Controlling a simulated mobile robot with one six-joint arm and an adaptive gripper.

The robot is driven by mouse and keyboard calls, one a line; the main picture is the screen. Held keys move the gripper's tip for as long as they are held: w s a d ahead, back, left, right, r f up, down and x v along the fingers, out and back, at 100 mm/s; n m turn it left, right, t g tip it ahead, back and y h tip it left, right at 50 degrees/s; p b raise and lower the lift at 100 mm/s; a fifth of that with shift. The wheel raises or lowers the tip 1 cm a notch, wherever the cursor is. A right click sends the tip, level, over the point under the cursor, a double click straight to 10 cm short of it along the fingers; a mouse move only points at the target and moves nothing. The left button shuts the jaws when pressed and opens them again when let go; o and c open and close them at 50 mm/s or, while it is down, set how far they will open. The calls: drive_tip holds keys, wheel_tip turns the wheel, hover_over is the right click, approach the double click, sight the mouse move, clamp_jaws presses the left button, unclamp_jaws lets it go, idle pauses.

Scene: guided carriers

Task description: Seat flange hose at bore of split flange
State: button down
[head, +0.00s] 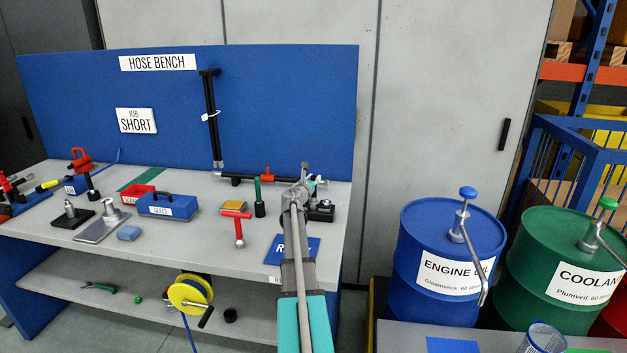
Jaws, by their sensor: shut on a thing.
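My gripper (312,184) is over the right rear of the hose bench, at the far end of my arm, which partly hides it. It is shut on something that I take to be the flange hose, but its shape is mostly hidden. A dark block (321,212) with a pale round part stands on the bench just below and right of my gripper; it may be the split flange, and its bore cannot be made out. I cannot tell whether the held piece touches it.
A horizontal black tube (245,179) with a red part lies left of my gripper. Black hoses (211,120) hang on the board. Drums (450,245) stand right.

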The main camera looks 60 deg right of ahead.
idle(0.5)
drive_tip(key=shift+c, duration=2.1)
unclamp_jaws()
drive_tip(key=shift+a, duration=0.1)
drive_tip(key=s+a, duration=0.2)
drive_tip(key=a, duration=0.9)
drive_tip(key=shift+a, duration=0.3)
drive_tip(key=shift+s, duration=0.1)
